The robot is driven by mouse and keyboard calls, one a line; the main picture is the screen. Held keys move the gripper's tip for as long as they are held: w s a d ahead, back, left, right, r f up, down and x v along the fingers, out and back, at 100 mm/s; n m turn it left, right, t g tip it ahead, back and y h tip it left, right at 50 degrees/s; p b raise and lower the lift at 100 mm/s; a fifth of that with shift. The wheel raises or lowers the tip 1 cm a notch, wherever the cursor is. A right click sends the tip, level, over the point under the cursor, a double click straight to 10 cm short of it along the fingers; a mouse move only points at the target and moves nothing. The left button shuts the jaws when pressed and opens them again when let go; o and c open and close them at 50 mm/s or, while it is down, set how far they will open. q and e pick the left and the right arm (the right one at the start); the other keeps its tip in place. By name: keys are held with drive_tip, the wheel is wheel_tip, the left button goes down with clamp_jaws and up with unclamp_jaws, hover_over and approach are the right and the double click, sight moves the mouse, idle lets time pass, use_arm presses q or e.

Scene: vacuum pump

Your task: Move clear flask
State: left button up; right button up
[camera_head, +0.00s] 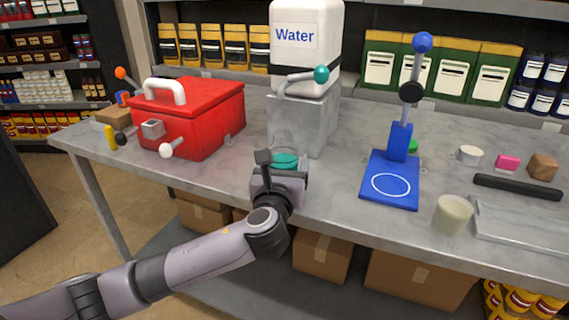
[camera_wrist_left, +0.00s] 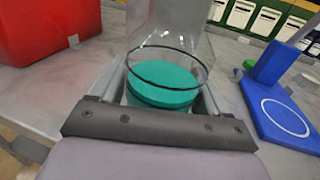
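The clear flask (camera_head: 284,143) stands upright in front of the grey block under the water tank, with teal liquid in its bottom. In the left wrist view the flask (camera_wrist_left: 165,62) is large and central, with a dark ring line around it above the teal. My left gripper (camera_head: 281,168) is at the front side of the flask, low over the table. Its two fingers flank the flask closely in the wrist view; whether they press on the glass cannot be told. The gripper hides the flask's lower front in the head view. My right gripper is not in view.
A white water tank (camera_head: 307,62) with a teal-knobbed lever sits on the grey block (camera_head: 310,118). A red box (camera_head: 188,125) is left. A blue stand with a circled base (camera_head: 390,196) is right. A cream cup (camera_head: 452,214) and black bar (camera_head: 517,187) lie further right.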

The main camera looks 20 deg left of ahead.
use_arm(q)
drive_tip(key=shift+o, duration=1)
drive_tip(key=v, duration=0.7)
drive_tip(key=shift+s, duration=0.1)
